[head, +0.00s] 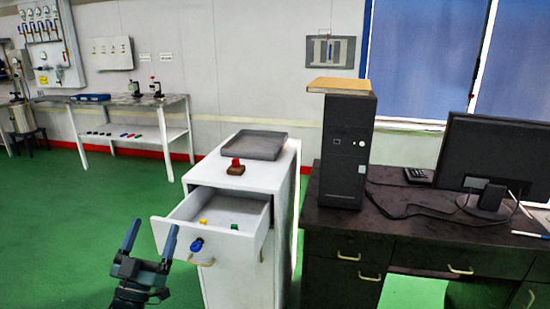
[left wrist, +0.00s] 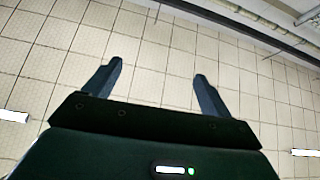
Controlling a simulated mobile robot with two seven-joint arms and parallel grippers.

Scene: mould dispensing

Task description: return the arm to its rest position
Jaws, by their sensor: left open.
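My left gripper (head: 151,239) is at the lower left of the head view, its two fingers pointing up and apart. It is open and empty, in front and to the left of the open drawer, and looks apart from it. In the left wrist view, its two fingers (left wrist: 152,85) are spread with nothing between them, against a tiled ceiling. My right gripper is in neither view.
The white cabinet (head: 235,262) has its top drawer (head: 181,231) pulled out, with small coloured items inside. A grey tray (head: 262,146) and a red item (head: 236,164) are on top. A dark desk (head: 405,225) stands right. Green floor (head: 70,215) lies open left.

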